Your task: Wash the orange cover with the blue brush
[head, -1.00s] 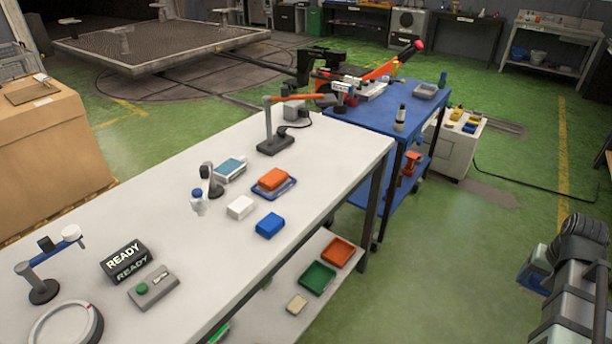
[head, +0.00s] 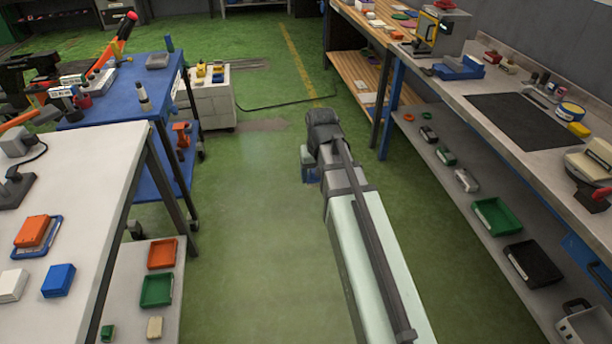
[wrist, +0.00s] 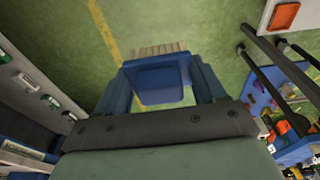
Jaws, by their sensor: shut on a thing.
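My gripper (head: 308,160) is shut on the blue brush (wrist: 160,82) over the open green floor, between the white table and the right-hand bench. In the wrist view the brush's blue body sits between both fingers and tan bristles show past its far edge. In the head view only a small blue part of it (head: 312,176) shows. The orange cover (head: 33,231) appears to be the orange block on a small blue-rimmed tray (head: 52,238) on the white table at left. The gripper is well apart from it.
A blue block (head: 58,280) and a white block (head: 12,285) lie near the cover on the white table (head: 85,190). A blue cart (head: 120,105) stands behind. A long bench (head: 450,95) with a lower shelf runs along the right. The floor between is clear.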

